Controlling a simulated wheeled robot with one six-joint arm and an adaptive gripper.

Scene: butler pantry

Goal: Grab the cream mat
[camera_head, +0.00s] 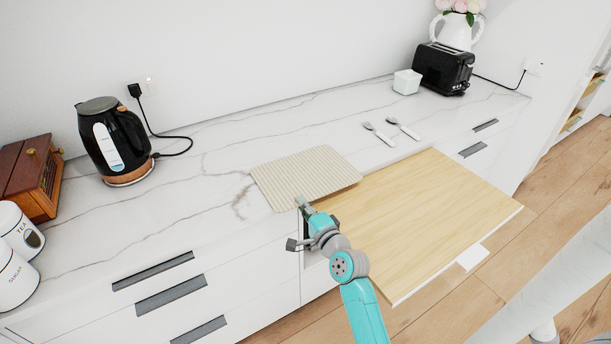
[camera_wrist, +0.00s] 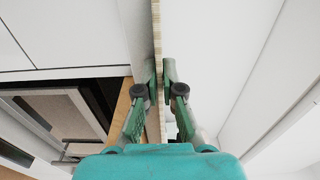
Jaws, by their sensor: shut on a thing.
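The cream mat (camera_head: 303,178) is a ribbed, rectangular sheet. It appears over the front of the marble counter, with its right end reaching the pull-out wooden board; I cannot tell whether it touches them. My gripper (camera_head: 303,203) is at the mat's near edge. In the wrist view the mat shows edge-on as a thin striped strip (camera_wrist: 157,45). It runs between the two green fingers of my gripper (camera_wrist: 158,72), which are closed on it.
The wooden board (camera_head: 430,205) sticks out at right. Two forks (camera_head: 379,134) (camera_head: 403,128), a white box (camera_head: 406,82) and a black toaster (camera_head: 443,69) are behind it. A black kettle (camera_head: 112,140), wooden box (camera_head: 31,176) and white canisters (camera_head: 18,230) stand left.

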